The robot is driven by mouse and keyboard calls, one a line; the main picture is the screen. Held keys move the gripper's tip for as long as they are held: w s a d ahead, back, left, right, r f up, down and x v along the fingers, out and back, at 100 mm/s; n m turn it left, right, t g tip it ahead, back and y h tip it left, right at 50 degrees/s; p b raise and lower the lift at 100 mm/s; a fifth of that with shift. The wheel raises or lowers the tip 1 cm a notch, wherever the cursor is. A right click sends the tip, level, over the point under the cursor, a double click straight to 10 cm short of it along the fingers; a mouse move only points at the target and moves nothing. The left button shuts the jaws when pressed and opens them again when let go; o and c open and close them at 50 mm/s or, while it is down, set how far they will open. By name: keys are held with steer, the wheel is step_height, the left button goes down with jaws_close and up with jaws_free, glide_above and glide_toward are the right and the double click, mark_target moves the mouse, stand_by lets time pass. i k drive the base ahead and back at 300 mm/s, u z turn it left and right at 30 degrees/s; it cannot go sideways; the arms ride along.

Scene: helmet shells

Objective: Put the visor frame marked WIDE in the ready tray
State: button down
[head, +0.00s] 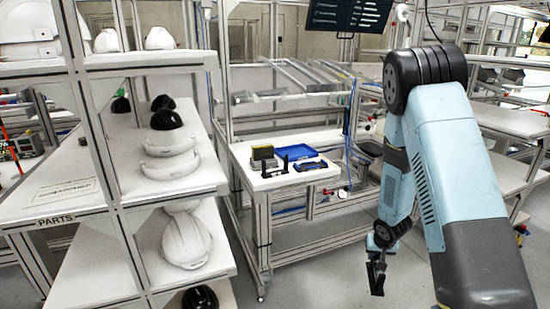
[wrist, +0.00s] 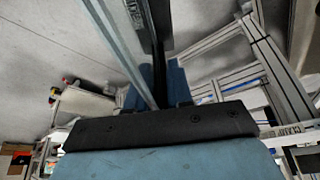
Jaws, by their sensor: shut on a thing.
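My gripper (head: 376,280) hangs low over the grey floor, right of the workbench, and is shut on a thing. In the wrist view, a long dark strip (wrist: 152,38) with a small pale label runs up from the jaws, beside a blue-grey bar. It looks like the visor frame, but I cannot read its label. In the head view the held thing is small and dark and hard to tell from the fingers. A blue tray (head: 296,152) lies on the bench; no READY mark is legible, so I cannot tell if it is the ready tray.
The white-topped workbench (head: 252,181) also bears a dark box (head: 263,154) and a dark blue item (head: 311,165). A shelf rack marked PARTS (head: 55,221) stands at left with white helmet shells (head: 186,240) and pale curved pieces (head: 170,164). Floor between bench and gripper is clear.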

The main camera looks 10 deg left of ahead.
mark_target(296, 154)
steer(key=u, duration=0.3)
steer(key=i, duration=1)
